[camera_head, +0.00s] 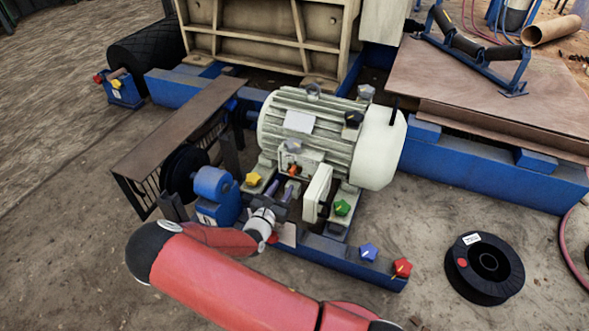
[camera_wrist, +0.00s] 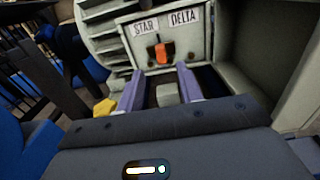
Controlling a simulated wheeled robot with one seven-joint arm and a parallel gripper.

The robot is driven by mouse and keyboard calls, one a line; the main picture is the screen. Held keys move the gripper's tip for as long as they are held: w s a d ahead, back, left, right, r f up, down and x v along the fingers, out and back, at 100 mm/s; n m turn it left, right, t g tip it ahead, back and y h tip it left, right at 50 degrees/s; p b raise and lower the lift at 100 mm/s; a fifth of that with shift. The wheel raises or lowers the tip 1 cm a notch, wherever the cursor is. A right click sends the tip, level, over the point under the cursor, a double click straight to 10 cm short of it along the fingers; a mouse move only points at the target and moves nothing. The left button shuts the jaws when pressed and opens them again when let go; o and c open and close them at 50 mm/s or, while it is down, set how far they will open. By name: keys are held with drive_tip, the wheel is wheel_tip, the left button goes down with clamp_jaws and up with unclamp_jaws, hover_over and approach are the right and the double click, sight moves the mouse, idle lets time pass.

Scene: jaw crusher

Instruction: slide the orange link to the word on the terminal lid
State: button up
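The orange link (camera_wrist: 164,52) sits on the face of the motor's terminal box, below and between the labels STAR (camera_wrist: 146,27) and DELTA (camera_wrist: 184,17). It also shows as a small orange spot in the head view (camera_head: 295,170). My gripper (camera_wrist: 160,84) is open, its two purple fingers apart below the link in the wrist view, with nothing held between them. In the head view my gripper (camera_head: 279,190) reaches in from the front, left of the lid. The terminal lid (camera_head: 317,193) stands open on the right; its word is not visible in either view.
The ribbed motor (camera_head: 315,130) stands behind the terminal box. Yellow (camera_head: 252,179) and green (camera_head: 342,207) knobs flank the box. A blue cylinder unit (camera_head: 213,185) stands left of my gripper. The open lid limits room on the right.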

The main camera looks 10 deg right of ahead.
sight(291, 174)
drive_tip(key=b+x, duration=0.1)
drive_tip(key=x, duration=0.6)
drive_tip(key=shift+s, duration=0.1)
drive_tip(key=shift+c, duration=0.5)
clamp_jaws()
